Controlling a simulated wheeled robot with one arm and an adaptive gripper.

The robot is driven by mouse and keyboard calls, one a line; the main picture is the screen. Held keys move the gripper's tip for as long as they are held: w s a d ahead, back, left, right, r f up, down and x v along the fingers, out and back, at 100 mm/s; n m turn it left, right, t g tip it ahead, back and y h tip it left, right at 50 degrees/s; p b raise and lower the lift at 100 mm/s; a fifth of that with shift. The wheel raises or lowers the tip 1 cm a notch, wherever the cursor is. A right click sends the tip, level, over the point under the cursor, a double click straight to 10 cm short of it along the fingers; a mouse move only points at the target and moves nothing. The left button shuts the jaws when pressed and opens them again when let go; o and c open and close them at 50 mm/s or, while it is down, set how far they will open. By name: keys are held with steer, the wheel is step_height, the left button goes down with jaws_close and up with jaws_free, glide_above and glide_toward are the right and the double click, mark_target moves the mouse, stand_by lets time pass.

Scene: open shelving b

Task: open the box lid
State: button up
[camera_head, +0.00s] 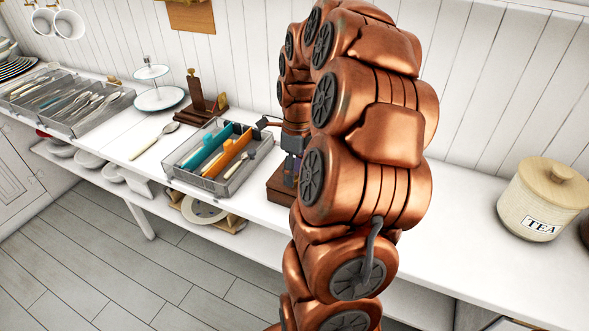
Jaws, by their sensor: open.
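A small brown wooden box (279,188) stands on the white counter, just right of the grey cutlery tray. My copper-coloured arm hides its right part, and I cannot make out its lid or whether it is open. My gripper (290,177) points down at the box, at the end of my arm that curls over from above. Its fingers are small and partly hidden behind my arm; they look open. I cannot tell whether they touch the box.
The grey tray (207,186) with coloured-handled cutlery lies close left of the box. A spoon (154,142), a tiered white stand (160,98) and a wooden holder (197,98) are further left. A TEA jar (541,200) stands right. The counter (455,218) between my arm and the jar is clear.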

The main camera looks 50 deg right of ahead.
jaws_close()
stand_by(0.5)
